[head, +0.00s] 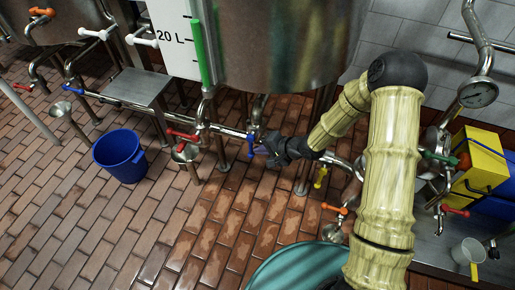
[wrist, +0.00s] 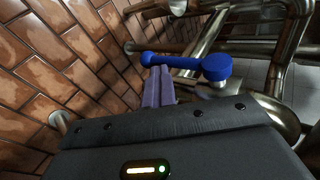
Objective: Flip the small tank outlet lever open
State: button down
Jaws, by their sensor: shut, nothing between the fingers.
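A blue lever (head: 251,139) sits on the pipe below the steel tank (head: 285,45) with the 20 L gauge. In the wrist view the blue lever (wrist: 188,61) lies crosswise, its round hub at the right and its knob at the left. My gripper (head: 262,150) is beside this lever, on its right in the head view. In the wrist view my gripper (wrist: 158,85) is shut and empty, its purple fingers pointing at the handle's middle. I cannot tell whether the fingertips touch the handle. No label shows which lever is the small tank outlet.
Red (head: 183,135), yellow (head: 320,177) and orange (head: 335,209) levers sit on nearby pipes. A blue bucket (head: 119,156) stands on the brick floor at the left. A teal barrel (head: 290,268) stands in front. Steel pipes (wrist: 220,47) run close behind the blue lever.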

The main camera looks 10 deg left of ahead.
jog(key=d+f+p+v, duration=0.1)
jog(key=p+v, duration=0.7)
jog(key=v, duration=0.5)
jog(key=shift+s+d+f, duration=0.25)
jog(key=shift+f, duration=0.1)
